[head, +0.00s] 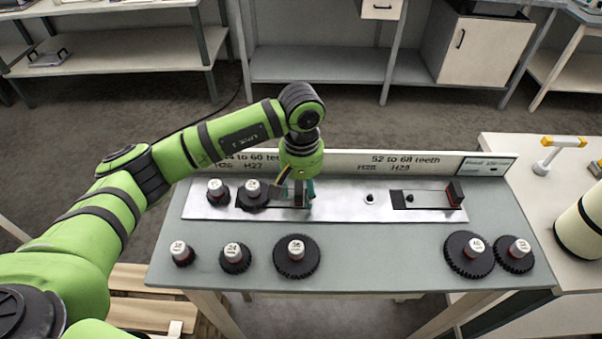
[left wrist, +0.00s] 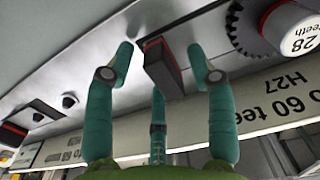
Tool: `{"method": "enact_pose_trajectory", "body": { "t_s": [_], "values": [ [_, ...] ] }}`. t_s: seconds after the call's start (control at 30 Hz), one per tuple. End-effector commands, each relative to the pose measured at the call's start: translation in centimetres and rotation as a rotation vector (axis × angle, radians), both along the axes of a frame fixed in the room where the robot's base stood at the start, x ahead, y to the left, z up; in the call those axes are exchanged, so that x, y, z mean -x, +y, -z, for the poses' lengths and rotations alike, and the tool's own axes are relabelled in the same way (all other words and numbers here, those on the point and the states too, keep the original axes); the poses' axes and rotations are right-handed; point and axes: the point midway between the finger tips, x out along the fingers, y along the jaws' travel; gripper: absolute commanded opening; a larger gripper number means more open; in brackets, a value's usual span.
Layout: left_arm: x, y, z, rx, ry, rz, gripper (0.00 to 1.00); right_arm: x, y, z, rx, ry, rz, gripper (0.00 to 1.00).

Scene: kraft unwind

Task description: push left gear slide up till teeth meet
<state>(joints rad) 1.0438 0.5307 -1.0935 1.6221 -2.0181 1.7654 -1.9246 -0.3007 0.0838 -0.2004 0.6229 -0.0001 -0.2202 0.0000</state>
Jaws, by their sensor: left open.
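On the pale metal plate (head: 340,207), the left slide has an upright black block with a red edge (left wrist: 163,66) as its handle. My left gripper (head: 298,190) is open over it; in the left wrist view (left wrist: 160,68) the teal fingers stand on either side of the block, with small gaps. Left of the gripper, a dark gear with a pale hub (head: 252,197) sits by a smaller gear (head: 217,193). They look very close; I cannot tell whether their teeth touch. A gear marked 28 (left wrist: 255,40) shows in the left wrist view. My right gripper is out of view.
The right slide (head: 430,199) has a black and red handle (head: 455,194) at its right end, with an empty post (head: 370,198) to its left. Several loose gears, including a large one (head: 296,258), stand along the front of the grey table (head: 370,265). A sign board (head: 345,160) runs behind.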

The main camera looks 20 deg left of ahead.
Motion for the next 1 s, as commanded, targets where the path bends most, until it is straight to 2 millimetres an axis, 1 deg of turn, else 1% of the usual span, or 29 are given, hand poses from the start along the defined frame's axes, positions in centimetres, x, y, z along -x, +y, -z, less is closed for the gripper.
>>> {"method": "enact_pose_trajectory", "body": {
  "t_s": [0.03, 0.1, 0.17, 0.33, 0.37, 0.4, 0.47, 0.5, 0.63, 1.0],
  "values": [
    [0.0, 0.0, 0.2, 0.001, 0.001, 0.0, 0.56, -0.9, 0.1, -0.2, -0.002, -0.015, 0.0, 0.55],
    [0.0, 0.0, 0.5, 0.001, 0.0, 0.0, 0.56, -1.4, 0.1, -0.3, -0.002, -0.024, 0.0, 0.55],
    [0.0, 0.0, 0.6, 0.0, 0.0, 0.0, 0.56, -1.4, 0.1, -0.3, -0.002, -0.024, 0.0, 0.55],
    [0.0, 0.0, 0.6, 0.0, 0.0, 0.0, 0.56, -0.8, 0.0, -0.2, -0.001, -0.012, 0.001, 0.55],
    [0.0, 0.0, 0.6, 0.0, 0.0, 0.0, 0.44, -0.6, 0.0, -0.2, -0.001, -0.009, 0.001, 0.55],
    [0.0, 0.0, 0.6, 0.0, 0.0, 0.0, 0.28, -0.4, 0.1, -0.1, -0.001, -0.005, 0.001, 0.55],
    [0.0, 0.0, 0.6, 0.0, 0.0, 0.0, 0.04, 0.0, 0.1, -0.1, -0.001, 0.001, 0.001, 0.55],
    [0.0, 0.0, 0.5, 0.0, 0.0, 0.0, 0.0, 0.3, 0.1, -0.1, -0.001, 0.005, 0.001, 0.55],
    [0.0, 0.0, 0.5, 0.001, 0.0, 0.0, 0.0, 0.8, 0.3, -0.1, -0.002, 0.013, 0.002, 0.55],
    [0.2, 0.7, 0.6, -0.001, 0.001, -0.001, 0.0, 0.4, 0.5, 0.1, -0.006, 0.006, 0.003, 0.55]
  ]
}}
